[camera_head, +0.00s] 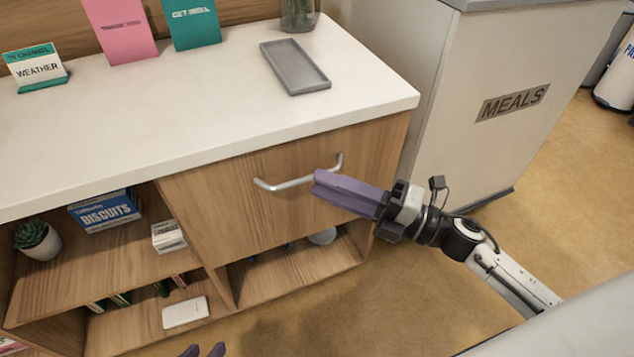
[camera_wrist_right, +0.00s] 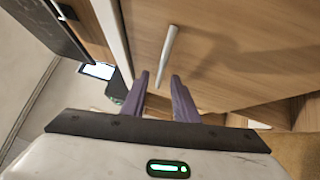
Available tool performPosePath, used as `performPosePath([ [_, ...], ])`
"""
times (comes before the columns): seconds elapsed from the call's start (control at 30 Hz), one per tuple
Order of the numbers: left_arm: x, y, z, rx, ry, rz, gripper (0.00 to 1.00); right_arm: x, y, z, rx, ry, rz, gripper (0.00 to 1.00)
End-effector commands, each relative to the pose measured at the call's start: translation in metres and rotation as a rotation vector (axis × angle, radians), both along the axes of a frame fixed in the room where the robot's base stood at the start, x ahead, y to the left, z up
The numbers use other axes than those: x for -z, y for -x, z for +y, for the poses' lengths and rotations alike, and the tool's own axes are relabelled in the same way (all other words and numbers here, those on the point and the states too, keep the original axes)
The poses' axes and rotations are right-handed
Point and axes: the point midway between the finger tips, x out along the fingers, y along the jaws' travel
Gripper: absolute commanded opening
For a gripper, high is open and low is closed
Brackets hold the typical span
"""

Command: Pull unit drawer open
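The unit drawer (camera_head: 240,215) has a wooden front under the white top and looks shut. Its silver bar handle (camera_head: 285,184) runs across the front; it also shows in the right wrist view (camera_wrist_right: 169,47). My right gripper (camera_head: 318,182) is at the handle's right half and hides part of it. In the right wrist view its two purple fingers (camera_wrist_right: 160,78) are apart, with one end of the handle showing in the gap between their tips. I cannot tell whether they touch it.
A grey tray (camera_head: 295,68) lies on the white top (camera_head: 200,110). Open shelves hold a biscuits box (camera_head: 105,212), a plant (camera_head: 38,240) and a white box (camera_head: 185,312). A meals cabinet (camera_head: 500,150) stands close on the right. The floor in front is clear.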

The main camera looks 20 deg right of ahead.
Motion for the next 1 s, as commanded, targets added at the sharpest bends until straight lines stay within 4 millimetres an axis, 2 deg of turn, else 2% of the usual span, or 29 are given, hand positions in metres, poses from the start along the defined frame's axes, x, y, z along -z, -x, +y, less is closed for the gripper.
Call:
performPosePath([
  [0.2,0.002,0.0,-0.001,0.006,-0.001,0.006,0.31,-0.003,-0.016,0.017,0.002,-0.002,0.001,0.27],
  [0.53,0.002,0.001,-0.001,0.008,-0.001,0.01,0.31,-0.003,-0.018,0.02,0.002,-0.002,0.002,0.27],
  [0.7,0.002,0.001,-0.001,0.007,-0.001,0.009,0.31,-0.003,-0.018,0.019,0.002,-0.002,0.002,0.0],
  [1.0,0.001,0.0,-0.002,0.008,0.0,0.007,0.31,-0.003,-0.018,0.019,0.002,-0.002,0.002,0.0],
])
